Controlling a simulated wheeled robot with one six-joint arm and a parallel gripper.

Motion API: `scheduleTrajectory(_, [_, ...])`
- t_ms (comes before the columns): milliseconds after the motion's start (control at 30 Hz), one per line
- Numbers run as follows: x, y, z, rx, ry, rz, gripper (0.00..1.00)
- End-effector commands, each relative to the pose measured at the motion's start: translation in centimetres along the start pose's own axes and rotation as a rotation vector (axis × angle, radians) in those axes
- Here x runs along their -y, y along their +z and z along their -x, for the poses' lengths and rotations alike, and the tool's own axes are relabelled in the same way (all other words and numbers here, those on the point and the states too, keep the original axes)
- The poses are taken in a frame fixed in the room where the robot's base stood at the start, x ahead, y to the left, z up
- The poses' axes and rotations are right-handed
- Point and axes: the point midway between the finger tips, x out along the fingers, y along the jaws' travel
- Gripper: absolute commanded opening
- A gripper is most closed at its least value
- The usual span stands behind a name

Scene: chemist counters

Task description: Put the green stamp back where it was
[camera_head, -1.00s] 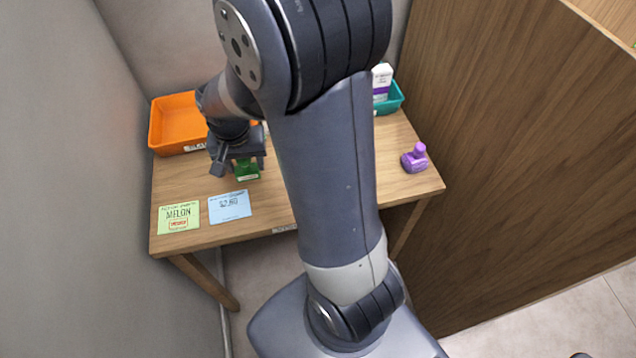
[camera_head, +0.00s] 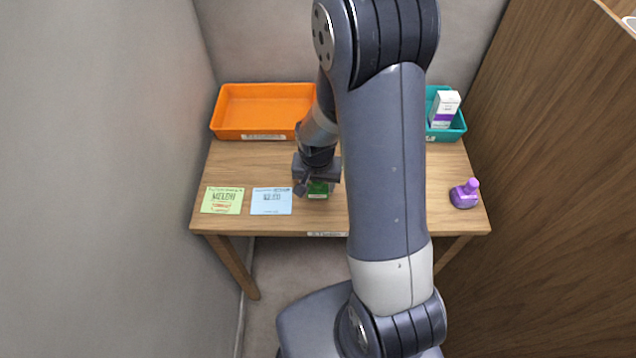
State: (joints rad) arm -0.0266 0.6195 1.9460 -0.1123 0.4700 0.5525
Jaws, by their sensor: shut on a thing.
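The green stamp (camera_head: 318,190) is between the jaws of my gripper (camera_head: 316,184), which is shut on it. Only its lower green block shows; its upper part is hidden by the gripper. It is at or just above the table, right of the blue card; I cannot tell if it touches the wood. A purple stamp (camera_head: 465,194) stands upright at the table's right front.
A green card marked MELON (camera_head: 222,207) and a blue card (camera_head: 271,208) lie at the table's left front. An orange tray (camera_head: 229,131) stands at the back left. A teal tray (camera_head: 460,128) with a white and purple box (camera_head: 444,106) is at the back right. A wooden partition (camera_head: 560,150) rises on the right.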

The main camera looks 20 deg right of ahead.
Motion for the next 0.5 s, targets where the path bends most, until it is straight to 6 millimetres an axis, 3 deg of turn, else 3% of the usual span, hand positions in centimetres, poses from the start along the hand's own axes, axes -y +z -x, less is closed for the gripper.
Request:
scheduleTrajectory(467, [0.00, 0.12, -1.02, -0.001, 0.000, 0.000, 0.38])
scheduleTrajectory(500, [0.00, 0.12, -1.02, -0.001, 0.000, 0.000, 0.53])
